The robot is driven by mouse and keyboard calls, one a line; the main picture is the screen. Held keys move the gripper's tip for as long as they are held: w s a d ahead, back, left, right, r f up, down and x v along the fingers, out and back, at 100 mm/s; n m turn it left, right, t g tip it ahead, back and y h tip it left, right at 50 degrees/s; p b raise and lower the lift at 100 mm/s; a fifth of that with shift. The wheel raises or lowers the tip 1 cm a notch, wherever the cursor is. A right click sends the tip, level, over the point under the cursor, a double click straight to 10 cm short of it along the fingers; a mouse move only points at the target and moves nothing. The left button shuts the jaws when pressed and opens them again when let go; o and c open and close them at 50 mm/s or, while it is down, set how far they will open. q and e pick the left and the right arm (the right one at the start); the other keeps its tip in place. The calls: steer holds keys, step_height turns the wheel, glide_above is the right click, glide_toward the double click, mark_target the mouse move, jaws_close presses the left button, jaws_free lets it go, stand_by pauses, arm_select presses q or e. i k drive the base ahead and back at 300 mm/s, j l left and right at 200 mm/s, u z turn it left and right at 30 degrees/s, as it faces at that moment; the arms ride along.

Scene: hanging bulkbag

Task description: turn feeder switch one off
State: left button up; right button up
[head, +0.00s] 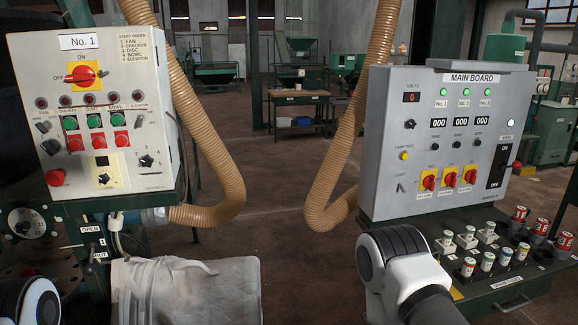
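The grey main board (440,110) stands at the right of the head view. Low on its face are three red rotary switches on yellow plates, side by side. The leftmost, which I take as feeder switch one (429,181), has a small label below it; its print is too small to read. The middle switch (450,178) and the right switch (470,175) look alike. Green lamps marked No. 1 (443,94), No. 2 and No. 3 are lit above them. My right arm shows at the bottom, below the board, and my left arm at the bottom left corner. Neither gripper is in view.
A large black-plated switch (498,166) is at the board's right. The No. 1 panel (95,110) stands left, with a white bag (190,290) below. Ribbed hoses (330,190) hang between.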

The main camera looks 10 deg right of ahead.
mark_target(429, 182)
steer(key=z, duration=1.4)
steer(key=l, duration=0.1)
steer(key=i+u, duration=0.05)
